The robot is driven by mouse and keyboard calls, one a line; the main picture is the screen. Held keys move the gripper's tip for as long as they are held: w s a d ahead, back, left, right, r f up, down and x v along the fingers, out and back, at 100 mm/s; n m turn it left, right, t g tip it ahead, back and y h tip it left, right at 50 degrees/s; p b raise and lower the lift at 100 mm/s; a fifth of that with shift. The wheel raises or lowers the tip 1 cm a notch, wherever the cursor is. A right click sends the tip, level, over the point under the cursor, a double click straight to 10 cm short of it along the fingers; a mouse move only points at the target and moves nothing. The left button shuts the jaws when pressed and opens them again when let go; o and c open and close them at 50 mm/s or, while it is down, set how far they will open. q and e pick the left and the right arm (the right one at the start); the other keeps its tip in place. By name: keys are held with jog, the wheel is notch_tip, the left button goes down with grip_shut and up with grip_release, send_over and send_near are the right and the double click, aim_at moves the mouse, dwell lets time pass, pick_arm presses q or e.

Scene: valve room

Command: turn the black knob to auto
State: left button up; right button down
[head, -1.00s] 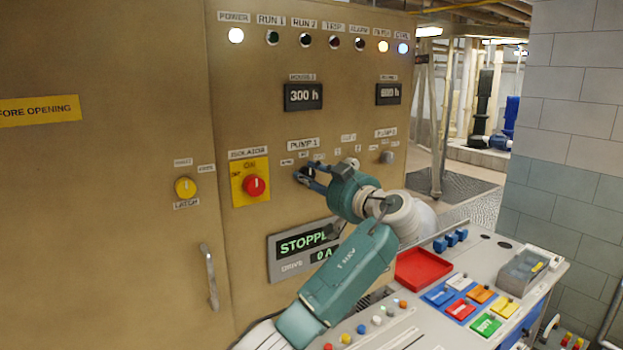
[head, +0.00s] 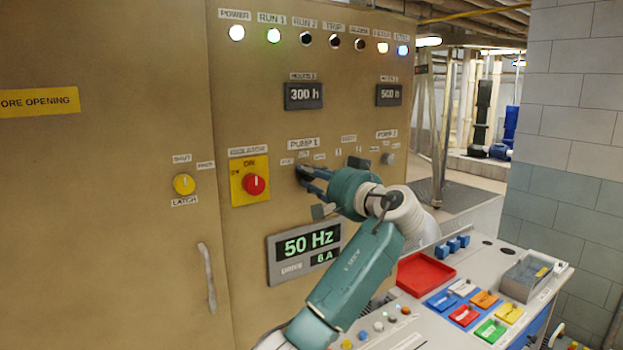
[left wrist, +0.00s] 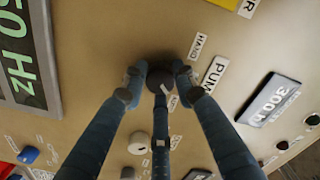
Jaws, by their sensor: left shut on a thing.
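The black knob (head: 301,171) is on the tan cabinet below the PUMP 1 label (head: 303,144). In the left wrist view the dark round knob (left wrist: 159,75) sits between the fingertips, with the HAND label (left wrist: 198,46) close beside it. My left gripper (head: 305,176) is shut on the knob; its blue fingers (left wrist: 158,84) touch it from both sides and one reaches in from below. A small white mark shows on the knob's lower side. The fingers cover part of the knob, and I cannot read the AUTO label. My right gripper is not in view.
The display (head: 304,252) reads 50 Hz and 6 A. A console with a red tray (head: 425,270) and coloured switches stands below the arm.

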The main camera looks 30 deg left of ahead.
pick_arm(q)
jog(key=shift+m, duration=0.4)
jog(key=o, duration=1.1)
jog(key=shift+o, duration=0.2)
jog(key=shift+d, duration=0.1)
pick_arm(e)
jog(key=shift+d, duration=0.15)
pick_arm(q)
jog(key=v, duration=1.2)
